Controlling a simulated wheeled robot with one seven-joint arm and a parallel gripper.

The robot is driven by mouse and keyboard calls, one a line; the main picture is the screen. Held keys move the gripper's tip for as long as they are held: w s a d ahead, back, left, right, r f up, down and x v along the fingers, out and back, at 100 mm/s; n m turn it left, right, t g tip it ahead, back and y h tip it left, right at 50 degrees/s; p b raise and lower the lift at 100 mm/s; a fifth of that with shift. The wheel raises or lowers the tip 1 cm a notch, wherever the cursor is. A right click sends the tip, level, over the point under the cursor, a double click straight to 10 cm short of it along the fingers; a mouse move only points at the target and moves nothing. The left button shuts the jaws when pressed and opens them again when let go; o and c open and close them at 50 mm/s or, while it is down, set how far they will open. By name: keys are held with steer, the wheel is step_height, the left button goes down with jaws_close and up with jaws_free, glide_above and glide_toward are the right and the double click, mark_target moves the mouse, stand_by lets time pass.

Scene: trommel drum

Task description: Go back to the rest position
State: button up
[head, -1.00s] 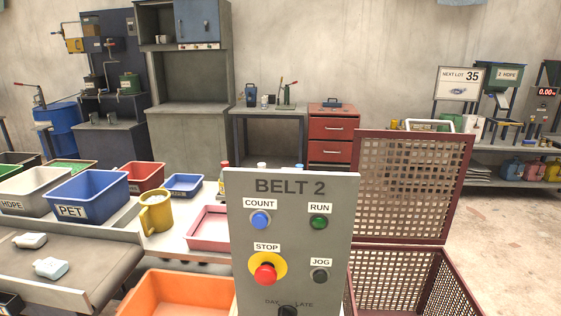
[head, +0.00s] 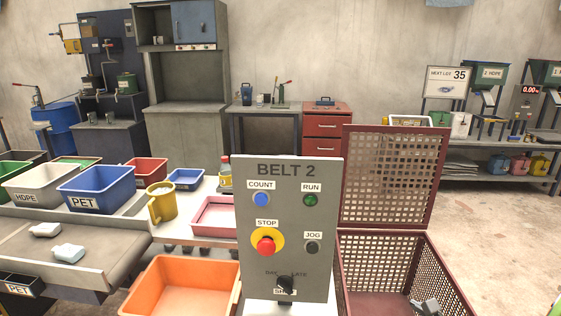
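My gripper is not in view in the head view, so its state does not show. The grey BELT 2 control panel (head: 290,222) stands upright in the centre front. It carries a blue COUNT button (head: 261,199), a green RUN button (head: 310,200), a red STOP button (head: 265,246) on a yellow ring, a dark JOG button (head: 312,247) and a black selector knob (head: 285,284) below them.
An orange bin (head: 185,287) is left of the panel. A dark red mesh cage (head: 388,180), with some grey pieces at its bottom, is on the right. A belt table (head: 60,283) with white bottles and a blue PET bin (head: 98,187) lie left. Open floor (head: 500,225) shows at right.

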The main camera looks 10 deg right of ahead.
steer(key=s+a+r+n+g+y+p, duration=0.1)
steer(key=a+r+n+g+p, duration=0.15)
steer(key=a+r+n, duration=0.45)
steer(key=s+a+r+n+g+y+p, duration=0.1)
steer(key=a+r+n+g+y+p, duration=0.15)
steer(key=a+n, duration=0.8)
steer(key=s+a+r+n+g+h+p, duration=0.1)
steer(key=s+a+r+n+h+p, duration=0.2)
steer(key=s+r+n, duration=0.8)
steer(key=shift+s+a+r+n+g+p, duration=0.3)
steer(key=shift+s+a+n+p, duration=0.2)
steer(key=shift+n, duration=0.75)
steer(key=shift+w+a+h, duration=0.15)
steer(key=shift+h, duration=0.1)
